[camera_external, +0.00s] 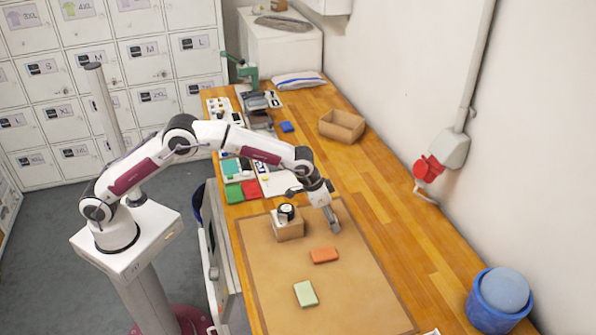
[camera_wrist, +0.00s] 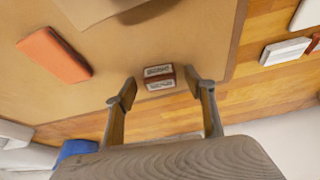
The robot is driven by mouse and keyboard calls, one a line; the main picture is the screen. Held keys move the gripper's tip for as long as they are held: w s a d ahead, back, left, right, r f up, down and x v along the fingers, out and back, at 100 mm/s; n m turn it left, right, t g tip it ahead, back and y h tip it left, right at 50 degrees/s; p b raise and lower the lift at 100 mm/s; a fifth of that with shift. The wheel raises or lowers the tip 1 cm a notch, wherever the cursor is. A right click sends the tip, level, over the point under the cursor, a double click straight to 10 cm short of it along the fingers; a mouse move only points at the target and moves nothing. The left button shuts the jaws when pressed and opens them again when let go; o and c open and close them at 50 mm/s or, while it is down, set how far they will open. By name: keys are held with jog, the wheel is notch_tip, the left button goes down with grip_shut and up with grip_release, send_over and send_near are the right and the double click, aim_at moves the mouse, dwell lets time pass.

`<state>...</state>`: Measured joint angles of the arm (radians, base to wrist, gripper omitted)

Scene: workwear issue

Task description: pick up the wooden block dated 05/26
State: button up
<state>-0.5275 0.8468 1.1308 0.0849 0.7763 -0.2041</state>
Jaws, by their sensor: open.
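In the wrist view, a small brown block with two pale printed labels (camera_wrist: 159,77) lies near the edge of the tan mat (camera_wrist: 215,45). The print is too small to read, so I cannot tell whether it says 05/26. My gripper (camera_wrist: 163,88) is open and empty, with its two fingers on either side of the block's near end; I cannot tell whether they touch it. In the external view my gripper (camera_external: 334,222) is low over the mat's right edge, and I cannot make out the labelled block there.
An orange block (camera_external: 324,255) and a pale green block (camera_external: 306,293) lie on the mat. A cardboard box (camera_external: 289,231) with a black-and-white round item stands left of my gripper. An open cardboard tray (camera_external: 342,126) is farther back; a blue bin (camera_external: 490,310) stands front right.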

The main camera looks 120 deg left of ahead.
aim_at(336, 218)
dwell(0.3)
jog(key=c, duration=1)
jog(key=shift+r, duration=1.55)
jog(key=shift+s+a+r, duration=0.15)
jog(key=shift+r, duration=0.1)
jog(key=s+a, duration=1.2)
jog(key=shift+s+a, duration=0.2)
